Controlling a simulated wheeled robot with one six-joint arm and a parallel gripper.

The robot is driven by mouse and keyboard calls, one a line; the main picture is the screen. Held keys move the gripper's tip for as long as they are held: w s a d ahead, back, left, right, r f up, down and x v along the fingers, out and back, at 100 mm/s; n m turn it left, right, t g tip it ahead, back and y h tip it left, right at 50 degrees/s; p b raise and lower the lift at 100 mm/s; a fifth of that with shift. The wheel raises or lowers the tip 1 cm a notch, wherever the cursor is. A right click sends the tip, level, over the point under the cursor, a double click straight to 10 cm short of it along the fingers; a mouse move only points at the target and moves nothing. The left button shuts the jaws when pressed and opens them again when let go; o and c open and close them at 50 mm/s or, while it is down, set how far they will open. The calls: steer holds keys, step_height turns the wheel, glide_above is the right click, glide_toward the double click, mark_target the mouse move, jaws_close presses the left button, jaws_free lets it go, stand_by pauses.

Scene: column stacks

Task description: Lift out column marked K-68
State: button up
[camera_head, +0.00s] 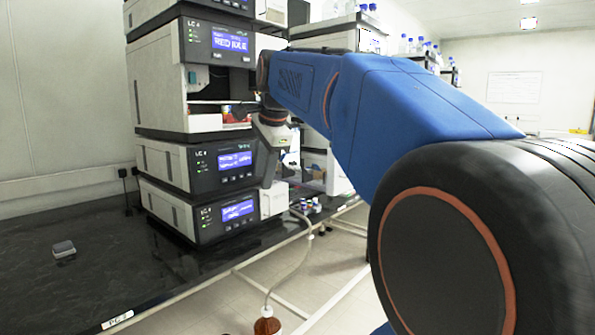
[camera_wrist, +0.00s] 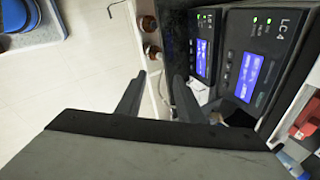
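No column with a readable K-68 mark shows. In the head view, the LC 4 stack has an open compartment (camera_head: 218,105) with small red and pale items (camera_head: 236,114) in it, partly hidden by my arm. Similar red and blue pieces (camera_wrist: 307,118) show at the right edge of the wrist view; I cannot tell whether they are columns. My gripper (camera_head: 268,180) hangs in front of the stack's right side, fingers downward. In the wrist view my gripper (camera_wrist: 158,75) has its two fingers apart, with nothing seen between them.
The stacked LC 4 modules (camera_head: 225,167) stand on a dark bench (camera_head: 60,295). A small grey box (camera_head: 63,249) lies on its left part, which is otherwise mostly clear. A tube (camera_head: 303,245) runs down to a brown bottle (camera_head: 267,325). Bottles (camera_head: 368,10) stand on top at the back.

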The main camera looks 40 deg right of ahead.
steer(key=w+d+r+m, duration=0.3)
steer(key=d+r+m, duration=0.5)
steer(key=d, duration=0.3)
steer(key=m+h, duration=0.1)
steer(key=m, duration=0.4)
glide_toward(300, 169)
steer(key=x, duration=0.5)
steer(key=w+x, duration=0.1)
steer(key=x, duration=0.2)
steer(key=shift+d+r, duration=0.2)
steer(key=shift+r, duration=0.1)
jaws_close()
